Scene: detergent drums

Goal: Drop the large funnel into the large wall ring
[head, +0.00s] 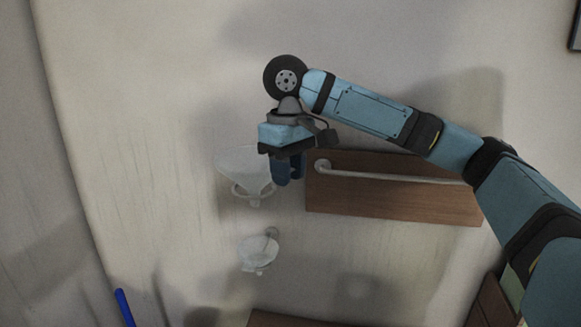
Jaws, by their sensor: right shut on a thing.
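The large funnel (238,164) is whitish and translucent, in the middle of the head view, with its wide mouth up and its narrow end down. My right gripper (288,178) points down and is shut on the funnel's right edge; the fingers hide part of that edge. A pale curved band (240,190) shows around the funnel's lower part and looks like the large wall ring. I cannot tell whether the funnel rests in it or is just in front of it. My left gripper is not in view.
A smaller whitish funnel (258,253) hangs below, at a small wall mount. A brown wooden board (395,195) with a metal rail (390,178) is right of the gripper. A blue stick (124,307) stands at the lower left. The wall left of the large funnel is clear.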

